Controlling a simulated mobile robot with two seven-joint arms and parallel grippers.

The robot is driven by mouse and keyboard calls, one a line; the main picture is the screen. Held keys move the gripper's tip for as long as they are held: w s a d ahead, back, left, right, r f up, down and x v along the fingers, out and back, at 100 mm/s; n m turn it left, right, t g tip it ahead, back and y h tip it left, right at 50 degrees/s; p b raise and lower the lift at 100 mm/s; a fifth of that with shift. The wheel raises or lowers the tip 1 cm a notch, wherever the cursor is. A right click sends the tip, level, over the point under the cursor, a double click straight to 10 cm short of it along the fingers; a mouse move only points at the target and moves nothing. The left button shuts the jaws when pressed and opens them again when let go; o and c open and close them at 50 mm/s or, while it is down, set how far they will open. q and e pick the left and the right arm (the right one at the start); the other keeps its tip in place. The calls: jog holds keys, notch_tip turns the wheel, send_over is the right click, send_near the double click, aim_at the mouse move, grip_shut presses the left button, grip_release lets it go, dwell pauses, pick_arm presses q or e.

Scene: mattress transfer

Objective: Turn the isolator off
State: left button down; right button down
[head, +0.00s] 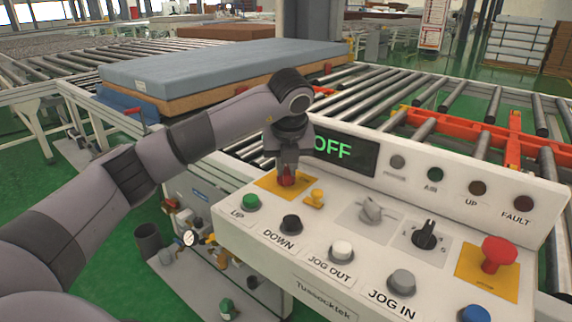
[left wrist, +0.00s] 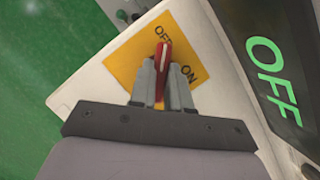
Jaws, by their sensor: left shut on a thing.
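The isolator is a red handle on a yellow plate at the panel's left end. In the left wrist view the red handle (left wrist: 163,60) points toward the OFF mark on its yellow plate (left wrist: 122,58), with ON at the right. My left gripper (left wrist: 162,82) is shut on this handle. In the head view the gripper (head: 287,172) comes down from above onto the red handle (head: 287,181), partly hiding it. The display (head: 345,152) behind reads OFF in green; it also shows in the left wrist view (left wrist: 272,80). My right gripper is not in view.
The control panel (head: 300,248) carries a green UP button (head: 251,202), a black DOWN button (head: 291,223), a selector knob (head: 425,234) and a red mushroom button (head: 497,252). Roller conveyors (head: 440,100) and a blue mattress (head: 215,70) lie behind.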

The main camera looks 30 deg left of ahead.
aim_at(288, 176)
pick_arm(q)
jog(key=shift+r, duration=0.1)
dwell(0.5)
jog(key=c, duration=1.1)
grip_release()
jog(key=v, duration=0.7)
